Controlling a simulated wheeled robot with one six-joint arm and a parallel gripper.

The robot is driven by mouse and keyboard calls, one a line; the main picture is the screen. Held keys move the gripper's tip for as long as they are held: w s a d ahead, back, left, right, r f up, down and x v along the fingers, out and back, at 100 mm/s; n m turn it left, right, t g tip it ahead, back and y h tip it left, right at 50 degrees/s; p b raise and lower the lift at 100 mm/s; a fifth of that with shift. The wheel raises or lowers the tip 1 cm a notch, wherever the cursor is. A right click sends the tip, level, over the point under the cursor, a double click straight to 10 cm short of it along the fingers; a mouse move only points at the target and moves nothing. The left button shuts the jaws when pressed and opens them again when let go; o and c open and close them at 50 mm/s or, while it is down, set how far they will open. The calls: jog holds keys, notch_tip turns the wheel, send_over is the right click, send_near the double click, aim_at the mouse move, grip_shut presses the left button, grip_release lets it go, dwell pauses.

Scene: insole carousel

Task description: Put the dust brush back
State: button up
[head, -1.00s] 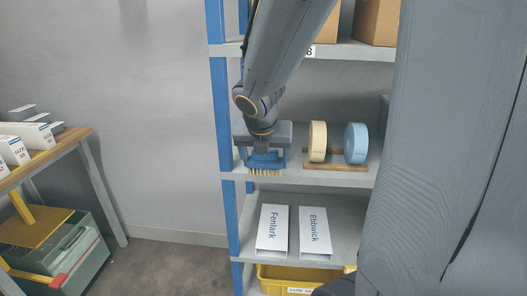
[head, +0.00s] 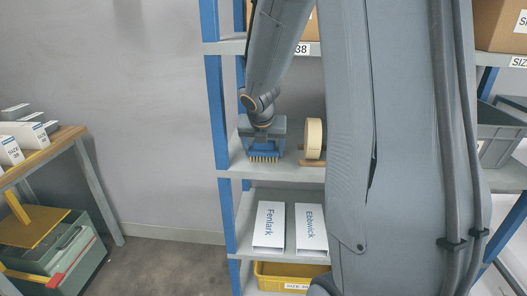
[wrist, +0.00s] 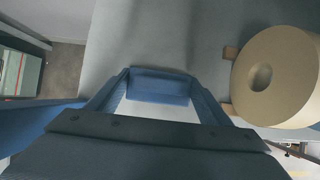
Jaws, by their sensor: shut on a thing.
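The dust brush (head: 264,154), blue with yellow bristles pointing down, is at the left end of the middle shelf (head: 290,174). My gripper (head: 262,143) points down and is shut on its blue top. I cannot tell whether the bristles touch the shelf board. In the wrist view the blue brush body (wrist: 158,86) sits between the fingertips of my gripper (wrist: 160,96), with grey board beyond it.
A cream roll (head: 313,139) on a wooden holder stands just right of the brush. The blue upright (head: 217,110) is close on the left. Two white boxes, Fenlark (head: 269,226) and Ebbwick (head: 310,228), lie below, above a yellow bin (head: 285,274).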

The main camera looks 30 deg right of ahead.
jog(key=shift+f, duration=0.1)
jog(key=o, duration=1)
